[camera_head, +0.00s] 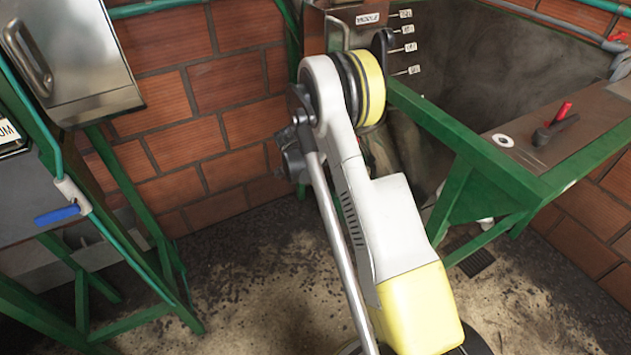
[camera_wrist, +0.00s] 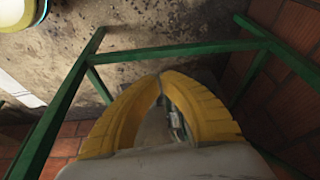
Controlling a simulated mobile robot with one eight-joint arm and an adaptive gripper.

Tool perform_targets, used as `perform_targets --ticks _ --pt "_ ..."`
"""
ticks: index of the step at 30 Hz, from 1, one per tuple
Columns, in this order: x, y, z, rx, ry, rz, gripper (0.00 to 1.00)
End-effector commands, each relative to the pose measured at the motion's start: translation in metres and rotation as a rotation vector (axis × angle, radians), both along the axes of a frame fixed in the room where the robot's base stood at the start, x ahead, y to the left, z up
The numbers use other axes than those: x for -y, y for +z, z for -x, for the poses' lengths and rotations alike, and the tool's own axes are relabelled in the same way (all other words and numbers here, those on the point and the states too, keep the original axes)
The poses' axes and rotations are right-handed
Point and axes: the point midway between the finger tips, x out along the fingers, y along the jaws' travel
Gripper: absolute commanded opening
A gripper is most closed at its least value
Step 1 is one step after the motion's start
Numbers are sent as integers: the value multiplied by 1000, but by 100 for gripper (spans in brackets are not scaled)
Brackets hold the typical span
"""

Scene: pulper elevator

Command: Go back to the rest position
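My gripper (camera_wrist: 161,78) shows in the wrist view with two yellow ribbed fingers. Their tips meet at the top, and I see nothing held at the tips. A small metallic part (camera_wrist: 174,118) shows through the gap between the fingers; I cannot tell what it is. In the head view my white and yellow arm rises through the middle of the picture, and my gripper is hidden.
A green frame (camera_head: 470,150) stands right of my arm, bearing a panel with a red-handled valve (camera_head: 557,120). A labelled lever plate (camera_head: 390,35) is behind. At left are a metal box (camera_head: 75,50) and a blue-handled valve (camera_head: 57,214). Dirty floor (camera_head: 260,290) lies between.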

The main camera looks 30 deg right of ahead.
Motion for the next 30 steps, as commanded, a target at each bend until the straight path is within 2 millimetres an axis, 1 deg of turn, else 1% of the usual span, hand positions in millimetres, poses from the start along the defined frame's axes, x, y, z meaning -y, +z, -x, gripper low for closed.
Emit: perform_targets --ticks 1,7,8,11,14,15,16,17,18,20,21,24,26,27,29,30 --pt "-1 3 0 0 0 0 0" --pt "-2 5 0 0 4 -1 0" --pt "-3 8 0 1 11 -1 0" --pt "-10 31 0 3 62 -7 0" --pt "-24 72 3 9 163 -20 0" --pt "-31 92 6 13 214 -23 0" --pt "-37 107 9 16 256 -26 0" --pt "-43 122 12 19 298 -30 0" --pt "-51 142 18 24 355 -32 0" --pt "-63 169 28 33 438 -35 0" --pt "-71 186 36 37 492 -34 0" --pt "-92 224 59 54 629 -29 0" --pt "-103 244 75 65 708 -24 0" --pt "-111 256 86 71 762 -18 0" --pt "-123 271 104 83 840 -9 0" --pt "-130 281 117 91 893 -1 0"
